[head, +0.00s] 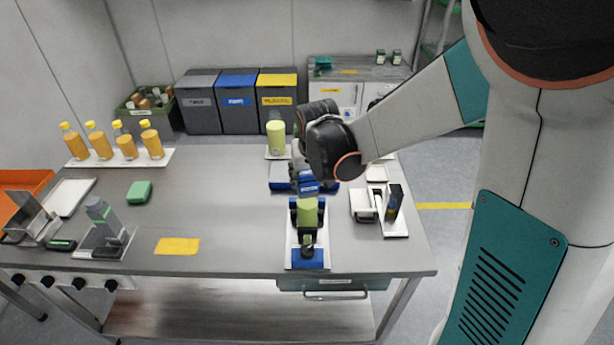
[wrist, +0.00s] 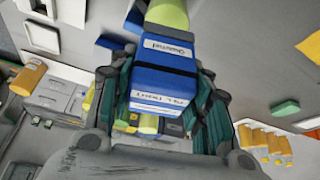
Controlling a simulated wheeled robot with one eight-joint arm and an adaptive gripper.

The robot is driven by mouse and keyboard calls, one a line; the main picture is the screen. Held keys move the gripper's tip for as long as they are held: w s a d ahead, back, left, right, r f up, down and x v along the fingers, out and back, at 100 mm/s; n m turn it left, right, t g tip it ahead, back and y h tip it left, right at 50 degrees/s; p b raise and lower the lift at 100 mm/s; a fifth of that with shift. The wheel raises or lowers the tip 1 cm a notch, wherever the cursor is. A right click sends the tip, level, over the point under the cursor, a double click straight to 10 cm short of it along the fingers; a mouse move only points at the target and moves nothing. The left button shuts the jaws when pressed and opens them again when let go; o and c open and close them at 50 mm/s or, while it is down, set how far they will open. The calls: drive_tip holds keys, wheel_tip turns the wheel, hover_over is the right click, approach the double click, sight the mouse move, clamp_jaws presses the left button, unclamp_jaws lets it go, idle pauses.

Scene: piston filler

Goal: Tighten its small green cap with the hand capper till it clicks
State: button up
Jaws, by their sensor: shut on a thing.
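My gripper (wrist: 165,105) is shut on a blue, boxy tool with a black band and white labels, which looks like the hand capper (wrist: 165,75). In the head view the blue capper (head: 308,185) shows under my wrist, just above a pale green bottle (head: 308,211). The bottle stands upright in a dark clamp on a white base plate (head: 292,245) with a blue front block. A yellow-green rounded body (wrist: 168,14) shows beyond the capper in the wrist view. The small green cap is hidden, and I cannot tell whether the capper touches it.
A second pale green container (head: 276,137) stands behind. A grey and blue block (head: 282,178) is left of the capper. A white device (head: 362,206) and a dark upright box (head: 394,202) stand right. Several orange bottles (head: 126,146) stand left. The middle-left table is mostly clear around a yellow cloth (head: 177,246).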

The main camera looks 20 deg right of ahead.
drive_tip(key=m+h, duration=0.1)
drive_tip(key=m, duration=0.1)
drive_tip(key=m+h, duration=0.1)
drive_tip(key=m, duration=0.2)
drive_tip(key=shift+m+g+b, duration=0.3)
drive_tip(key=shift+g, duration=0.1)
drive_tip(key=shift+m, duration=0.7)
drive_tip(key=m+g+h, duration=0.1)
drive_tip(key=m, duration=0.2)
drive_tip(key=m+g+h+b, duration=0.1)
drive_tip(key=m, duration=0.2)
drive_tip(key=shift+r, duration=0.15)
